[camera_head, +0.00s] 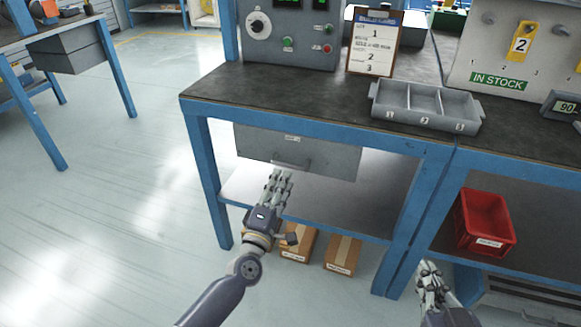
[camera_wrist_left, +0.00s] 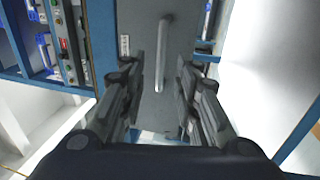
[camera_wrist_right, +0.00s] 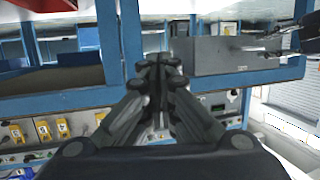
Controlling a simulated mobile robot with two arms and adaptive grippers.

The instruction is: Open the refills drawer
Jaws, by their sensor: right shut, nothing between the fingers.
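The grey drawer (camera_head: 325,157) hangs under the left part of the bench, with a small label at the top of its front that I cannot read. Its bar handle (camera_head: 290,165) is in front of my left gripper (camera_head: 279,180). In the left wrist view the handle (camera_wrist_left: 161,55) appears in the gap between the two spread fingers of my left gripper (camera_wrist_left: 160,78), which is open and empty. The drawer front looks closed. My right gripper (camera_head: 429,276) is shut and empty, low by the bench's middle leg; its fingers meet in the right wrist view (camera_wrist_right: 159,68).
A grey three-compartment tray (camera_head: 424,106) and a clipboard (camera_head: 374,42) stand on the bench top. Two cardboard boxes (camera_head: 342,255) sit below the lower shelf (camera_head: 335,218). A red bin (camera_head: 484,222) is at the right.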

